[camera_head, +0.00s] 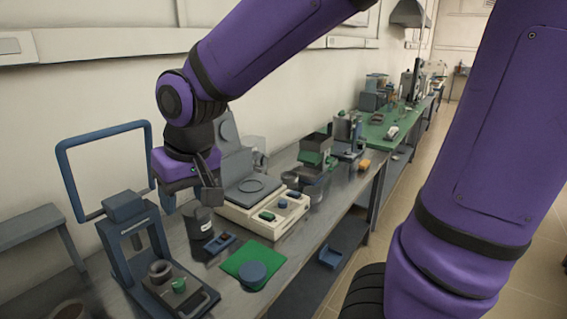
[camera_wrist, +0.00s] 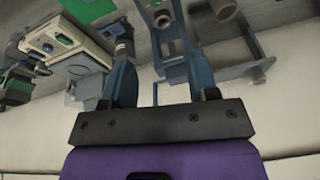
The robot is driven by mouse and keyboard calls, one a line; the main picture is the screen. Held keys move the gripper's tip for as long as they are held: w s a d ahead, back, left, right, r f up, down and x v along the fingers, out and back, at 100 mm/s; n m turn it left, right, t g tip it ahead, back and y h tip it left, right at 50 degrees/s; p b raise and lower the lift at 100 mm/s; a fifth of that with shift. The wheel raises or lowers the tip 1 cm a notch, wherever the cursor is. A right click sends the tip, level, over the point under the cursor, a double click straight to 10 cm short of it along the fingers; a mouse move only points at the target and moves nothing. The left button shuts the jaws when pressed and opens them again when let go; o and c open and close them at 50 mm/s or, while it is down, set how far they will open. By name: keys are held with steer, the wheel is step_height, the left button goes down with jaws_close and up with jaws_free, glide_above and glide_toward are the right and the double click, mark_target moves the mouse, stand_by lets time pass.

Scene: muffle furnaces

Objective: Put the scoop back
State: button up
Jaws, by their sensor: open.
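My gripper (camera_head: 209,188) hangs over the near part of the grey bench, above and close to a dark jar (camera_head: 200,224) with a white label. In the wrist view, my gripper (camera_wrist: 160,65) has its two fingers apart, with nothing clearly held between them. The labelled jar also shows in the wrist view (camera_wrist: 122,46), beyond the left finger. A thin blue upright piece (camera_wrist: 155,94) shows between the fingers; I cannot tell what it belongs to. I cannot make out the scoop for certain in either view.
A blue-grey stand (camera_head: 128,236) with a tall blue frame (camera_head: 100,137) is left of my gripper. A cream instrument (camera_head: 265,216) with a grey plate stands to the right. A green mat (camera_head: 236,262) with a blue disc (camera_head: 252,274) lies in front. Blue-grey furniture (camera_head: 35,237) stands at far left.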

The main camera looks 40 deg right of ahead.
steer(key=s+d+r+t, duration=0.1)
steer(key=s+d+r, duration=0.2)
steer(key=s+d, duration=0.3)
steer(key=s+d+r+m+t+h, duration=0.1)
steer(key=s+d+r, duration=0.2)
steer(key=s+d, duration=0.3)
steer(key=shift+s+r, duration=0.25)
steer(key=shift+s, duration=0.05)
